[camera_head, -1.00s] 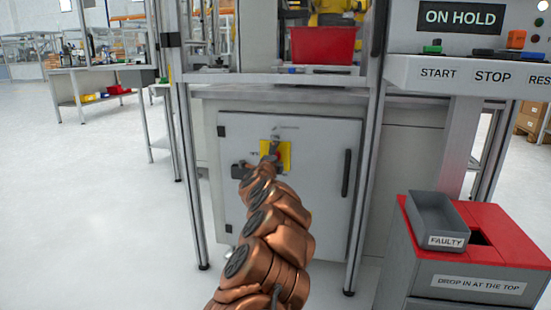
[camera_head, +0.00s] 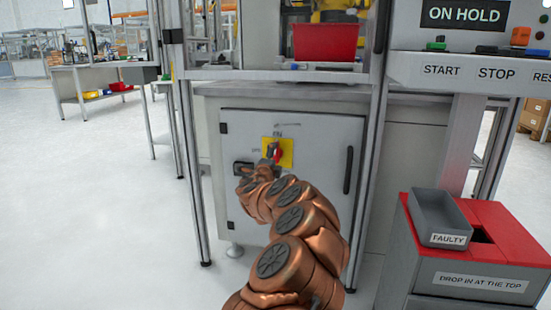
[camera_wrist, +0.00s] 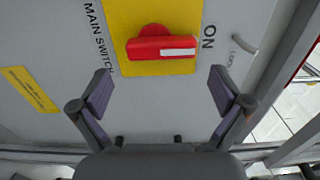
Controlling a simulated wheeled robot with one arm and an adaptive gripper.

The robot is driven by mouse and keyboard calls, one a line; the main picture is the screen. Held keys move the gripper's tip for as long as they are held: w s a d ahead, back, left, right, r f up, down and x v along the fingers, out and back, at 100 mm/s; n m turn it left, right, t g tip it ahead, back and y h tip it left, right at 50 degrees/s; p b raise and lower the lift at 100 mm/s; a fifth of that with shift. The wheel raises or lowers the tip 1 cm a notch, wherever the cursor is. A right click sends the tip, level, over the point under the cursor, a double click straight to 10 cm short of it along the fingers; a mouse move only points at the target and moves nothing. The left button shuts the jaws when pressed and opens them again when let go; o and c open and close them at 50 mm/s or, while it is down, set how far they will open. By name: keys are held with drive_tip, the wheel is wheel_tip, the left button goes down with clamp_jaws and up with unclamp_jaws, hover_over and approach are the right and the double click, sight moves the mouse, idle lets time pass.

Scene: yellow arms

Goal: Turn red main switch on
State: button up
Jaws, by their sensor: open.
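The red main switch (camera_wrist: 163,47) is a rotary handle on a yellow plate (camera_wrist: 190,12) in the wrist view. Its white-striped end points right, toward the printed word ON. The words MAIN SWITCH stand to its left. My gripper (camera_wrist: 160,92) is open and empty, its two fingers spread apart below the handle in the picture and not touching it. In the head view the red switch (camera_head: 277,153) shows on the yellow plate (camera_head: 287,158) on the grey cabinet door, partly covered by my gripper (camera_head: 260,160).
The cabinet door (camera_head: 315,195) has a dark vertical handle (camera_head: 347,171) on its right. Metal frame posts flank the cabinet. A red-topped bin (camera_head: 500,222) with a grey FAULTY tray (camera_head: 440,215) stands at right. The floor at left is clear.

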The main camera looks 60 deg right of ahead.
drive_tip(key=v, duration=0.6)
idle(0.3)
drive_tip(key=shift+s+a, duration=0.1)
idle(0.4)
